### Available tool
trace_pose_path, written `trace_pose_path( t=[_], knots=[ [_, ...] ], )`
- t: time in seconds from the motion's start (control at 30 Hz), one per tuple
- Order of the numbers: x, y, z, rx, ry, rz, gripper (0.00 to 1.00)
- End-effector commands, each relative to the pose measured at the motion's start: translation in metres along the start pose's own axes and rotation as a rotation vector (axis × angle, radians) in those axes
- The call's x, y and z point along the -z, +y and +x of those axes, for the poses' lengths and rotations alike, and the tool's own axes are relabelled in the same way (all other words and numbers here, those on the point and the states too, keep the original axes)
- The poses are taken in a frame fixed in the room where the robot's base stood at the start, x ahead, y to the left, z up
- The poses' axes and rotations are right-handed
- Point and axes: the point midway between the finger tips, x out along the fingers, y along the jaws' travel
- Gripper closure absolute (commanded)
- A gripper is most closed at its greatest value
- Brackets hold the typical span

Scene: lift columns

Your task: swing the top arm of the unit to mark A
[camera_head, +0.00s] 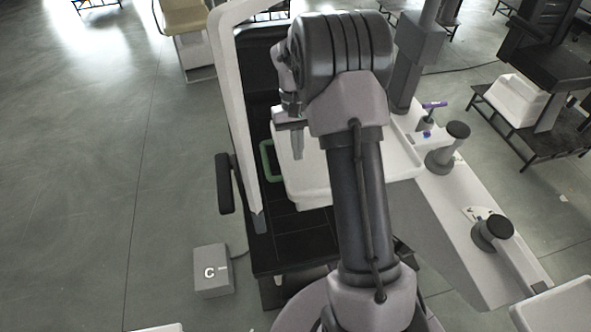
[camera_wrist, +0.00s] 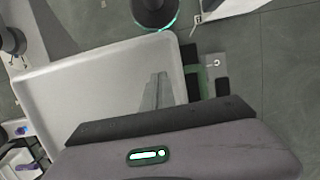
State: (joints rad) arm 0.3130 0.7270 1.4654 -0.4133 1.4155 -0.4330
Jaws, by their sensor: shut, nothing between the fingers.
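The unit (camera_head: 465,235) is a white body at the right in the head view, with a grey round joint (camera_head: 492,232) and another grey round joint (camera_head: 447,145). A white tray (camera_head: 310,190) lies left of my arm, partly hidden by it. I cannot tell for certain which part is the top arm. Mark A cannot be made out; small markings beside the joints are too small to read. My gripper (camera_head: 298,148) is shut and empty, over the tray. In the wrist view its fingers (camera_wrist: 155,92) point across the white tray (camera_wrist: 85,85).
A tall white post (camera_head: 235,110) and a dark seat (camera_head: 290,235) stand left of my arm. A green handle (camera_head: 267,160) is beside the tray. A grey column (camera_head: 407,65) rises behind. Floor at far left is clear.

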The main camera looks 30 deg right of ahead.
Motion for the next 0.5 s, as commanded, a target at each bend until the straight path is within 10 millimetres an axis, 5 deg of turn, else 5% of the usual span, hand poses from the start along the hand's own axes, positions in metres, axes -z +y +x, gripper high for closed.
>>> trace_pose_path(
  t=[0.3,0.5],
  knots=[
    [0.0,0.0,0.071,0.0,-0.001,-0.001,1.0],
    [-0.03,-0.001,0.075,0.0,0.001,0.0,1.0]
  ],
)
